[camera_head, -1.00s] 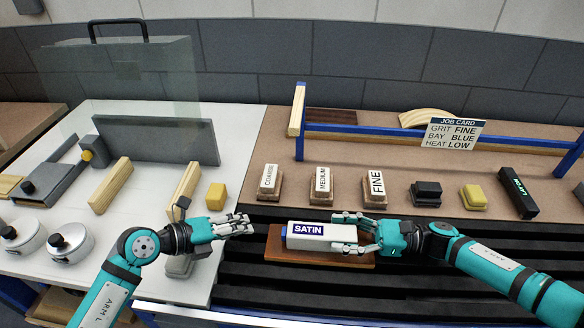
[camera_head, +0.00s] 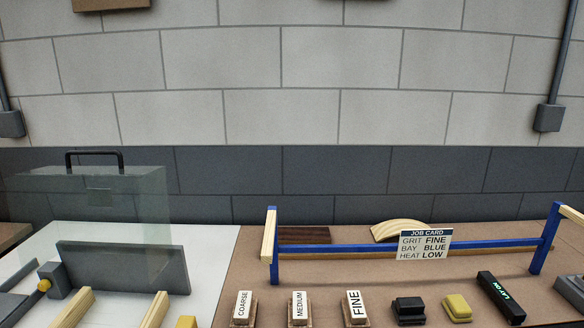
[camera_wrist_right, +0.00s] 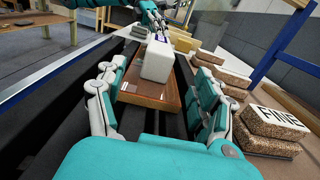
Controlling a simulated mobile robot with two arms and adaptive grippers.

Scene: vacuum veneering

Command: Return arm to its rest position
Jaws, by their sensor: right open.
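My right gripper (camera_wrist_right: 159,72) is open in the right wrist view, one finger on each side of the white block (camera_wrist_right: 157,64). Gaps show between the fingers and the block. The block sits on a brown wooden board (camera_wrist_right: 150,92) over dark slats. My left gripper (camera_wrist_right: 153,18) shows small at the top of that view, beyond the block; its opening is too small to judge. Neither arm is in the head view. The job card (camera_head: 425,244) reads grit FINE, bay BLUE, heat LOW.
The COARSE (camera_head: 243,308), MEDIUM (camera_head: 299,308) and FINE (camera_head: 355,306) blocks stand in a row; the FINE block also shows close right of my right gripper (camera_wrist_right: 272,125). A blue-ended rail (camera_head: 340,247) stands behind them. A clear lid (camera_head: 110,205) is at left.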

